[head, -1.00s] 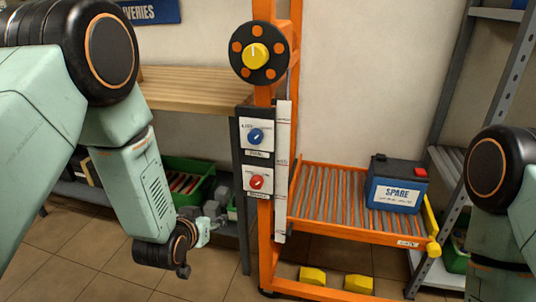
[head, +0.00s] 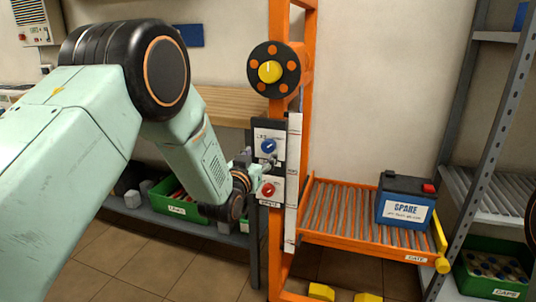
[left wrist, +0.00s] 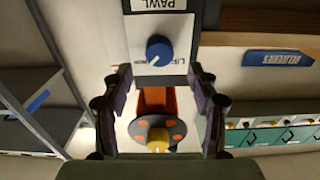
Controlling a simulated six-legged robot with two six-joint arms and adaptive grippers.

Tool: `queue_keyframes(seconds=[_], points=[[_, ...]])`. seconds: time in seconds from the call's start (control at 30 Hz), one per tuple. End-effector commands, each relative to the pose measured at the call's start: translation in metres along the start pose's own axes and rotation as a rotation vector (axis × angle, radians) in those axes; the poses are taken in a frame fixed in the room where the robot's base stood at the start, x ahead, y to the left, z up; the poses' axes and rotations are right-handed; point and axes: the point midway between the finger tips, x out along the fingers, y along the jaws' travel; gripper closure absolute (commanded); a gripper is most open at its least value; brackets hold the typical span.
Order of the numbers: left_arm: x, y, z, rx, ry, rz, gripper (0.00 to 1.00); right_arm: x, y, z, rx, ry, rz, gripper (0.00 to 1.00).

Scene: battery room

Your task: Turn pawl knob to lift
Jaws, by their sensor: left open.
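The blue pawl knob (head: 268,146) sits on a white plate on the orange stand's dark panel. In the left wrist view the knob (left wrist: 159,51) shows upside down under the PAWL label (left wrist: 159,5). Its white pointer slants to lower left there, toward a small word I cannot read, away from the LIFT lettering. My left gripper (head: 257,166) is close in front of the panel, slightly below the knob. In the wrist view its open fingers (left wrist: 158,80) spread on both sides, with nothing between them; contact with the knob is not visible. My right gripper is out of view.
A red knob (head: 268,190) sits just below, close to my left gripper. Above is a black dial (head: 288,63) with a yellow hub (head: 270,71). A spare battery (head: 405,203) stands on the roller shelf (head: 340,214) at right. A wooden shelf (head: 225,103) lies behind my arm.

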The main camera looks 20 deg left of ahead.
Motion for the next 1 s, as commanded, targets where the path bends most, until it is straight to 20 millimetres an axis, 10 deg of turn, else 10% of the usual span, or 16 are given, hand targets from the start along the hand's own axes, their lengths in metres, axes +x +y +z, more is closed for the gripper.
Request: queue_keyframes(seconds=[0.73,1.0], points=[[0.044,0.006,0.001,0.000,-0.003,0.004,0.41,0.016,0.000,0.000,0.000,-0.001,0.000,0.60],[0.044,0.006,0.001,0.000,-0.003,0.004,0.62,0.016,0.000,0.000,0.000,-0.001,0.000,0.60]])
